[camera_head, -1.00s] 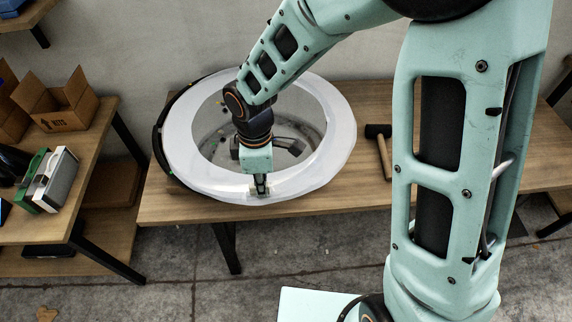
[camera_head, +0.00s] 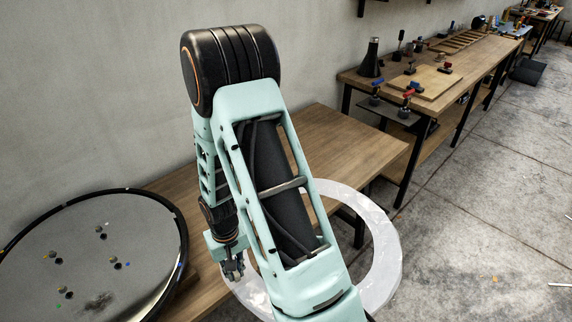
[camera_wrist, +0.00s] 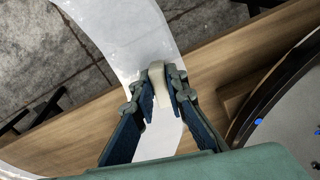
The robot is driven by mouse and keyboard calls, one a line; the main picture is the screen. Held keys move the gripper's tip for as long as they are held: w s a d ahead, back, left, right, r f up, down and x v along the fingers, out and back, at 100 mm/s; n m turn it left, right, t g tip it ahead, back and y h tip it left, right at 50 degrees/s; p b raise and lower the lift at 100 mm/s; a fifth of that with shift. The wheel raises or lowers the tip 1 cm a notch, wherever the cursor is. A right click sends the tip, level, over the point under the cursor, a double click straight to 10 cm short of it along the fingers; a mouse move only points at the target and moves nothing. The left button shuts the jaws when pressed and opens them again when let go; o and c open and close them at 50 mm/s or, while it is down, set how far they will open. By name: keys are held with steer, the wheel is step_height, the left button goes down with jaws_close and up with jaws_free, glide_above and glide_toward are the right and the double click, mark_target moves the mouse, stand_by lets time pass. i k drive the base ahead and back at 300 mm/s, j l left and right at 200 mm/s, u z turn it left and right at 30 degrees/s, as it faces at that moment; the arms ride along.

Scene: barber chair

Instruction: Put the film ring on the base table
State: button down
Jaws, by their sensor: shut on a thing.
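The film ring (camera_head: 384,245) is a wide, flat, whitish translucent ring in the head view, partly hidden behind my arm. My gripper (camera_head: 235,272) is at its left side. In the wrist view, my fingers are closed on a small pale tab (camera_wrist: 157,82) at the film ring (camera_wrist: 118,28). The ring spans the wooden table's edge and the floor in the picture; its exact height is hard to tell. The wooden table (camera_head: 345,140) is below and behind it. I cannot tell which surface is called the base table.
A round grey disc (camera_head: 75,265) with a black rim, holes and small coloured bits is at the left, and its rim shows in the wrist view (camera_wrist: 262,105). Another workbench (camera_head: 455,62) with clamps and a dark bottle (camera_head: 372,58) stands at the right. Concrete floor (camera_head: 480,225) lies open at right.

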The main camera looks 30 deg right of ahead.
mark_target(304, 153)
steer(key=l+u, duration=0.1)
steer(key=l, duration=0.7)
steer(key=l+u, duration=0.1)
steer(key=l, duration=0.7)
steer(key=l+u, duration=0.1)
steer(key=l, duration=0.75)
steer(key=k+l+u, duration=0.15)
steer(key=l, duration=0.6)
steer(key=i+l, duration=0.15)
steer(key=l, duration=0.2)
steer(key=i+l, duration=0.15)
steer(key=l, duration=0.15)
steer(key=i+l, duration=0.2)
steer(key=l, duration=0.15)
steer(key=i+l, duration=0.15)
steer(key=l, duration=0.15)
